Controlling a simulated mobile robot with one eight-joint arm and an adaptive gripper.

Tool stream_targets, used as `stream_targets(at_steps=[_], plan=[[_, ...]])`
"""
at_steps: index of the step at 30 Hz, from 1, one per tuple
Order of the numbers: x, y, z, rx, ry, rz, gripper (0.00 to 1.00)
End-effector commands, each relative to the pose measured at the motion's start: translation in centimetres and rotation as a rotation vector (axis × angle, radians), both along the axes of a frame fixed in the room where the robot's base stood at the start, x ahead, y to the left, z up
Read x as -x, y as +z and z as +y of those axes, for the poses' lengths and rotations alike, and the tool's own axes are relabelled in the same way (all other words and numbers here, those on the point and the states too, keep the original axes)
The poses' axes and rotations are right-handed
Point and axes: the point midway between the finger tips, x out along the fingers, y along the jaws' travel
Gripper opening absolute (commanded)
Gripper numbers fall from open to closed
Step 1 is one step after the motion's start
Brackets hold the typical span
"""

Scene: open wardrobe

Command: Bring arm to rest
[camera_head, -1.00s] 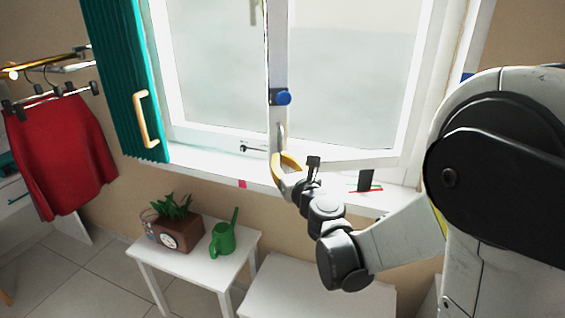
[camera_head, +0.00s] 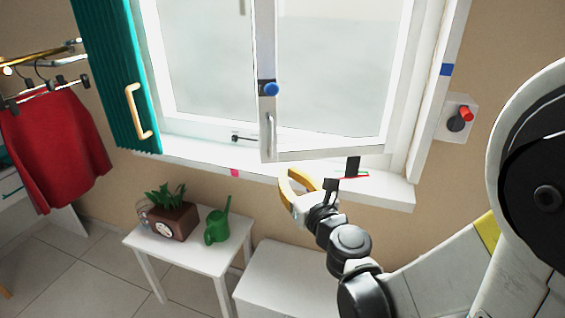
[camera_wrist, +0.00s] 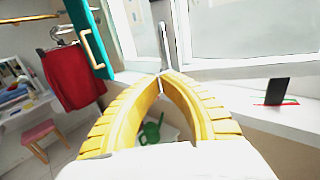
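My gripper (camera_head: 288,172) has yellow fingers and is in front of the window sill, below and a little right of the grey window handle (camera_head: 270,135). In the wrist view, the fingertips of my gripper (camera_wrist: 161,74) meet and nothing shows between them. The handle (camera_wrist: 164,45) stands just beyond the tips in that view, and the head view shows a gap between them. The white window sash (camera_head: 330,154) stands ajar, with a blue knob (camera_head: 270,88) on its edge.
A white sill (camera_head: 390,190) holds a small dark upright object (camera_head: 353,166). Below are a white table (camera_head: 150,240) with a planter (camera_head: 173,222) and green watering can (camera_head: 217,228), and a white bench (camera_head: 285,275). A teal shutter (camera_head: 112,80) and red garment (camera_head: 50,150) are left.

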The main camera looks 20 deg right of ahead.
Motion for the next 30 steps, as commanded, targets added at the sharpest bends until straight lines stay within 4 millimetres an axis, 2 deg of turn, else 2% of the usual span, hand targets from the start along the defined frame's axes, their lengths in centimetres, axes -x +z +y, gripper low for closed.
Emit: stream_targets(at_steps=[14, 17, 20, 23, 24, 27, 30], plan=[[0.4, 0.0, 0.0, 0.002, 0.0, 0.0, 0.0], [0.5, 0.2, 0.6, 0.077, 0.021, 0.001, 0.0], [1.2, 0.7, 2.6, 0.335, 0.097, 0.0, 0.0], [2.8, 0.6, 5.5, 0.777, 0.237, -0.006, 0.0], [3.8, 0.1, 6.6, 0.983, 0.31, -0.012, 0.0], [7.1, -1.6, 7.9, 1.501, 0.52, -0.033, 0.0], [10.9, -3.8, 7.3, 1.967, 0.758, -0.059, 0.0]])
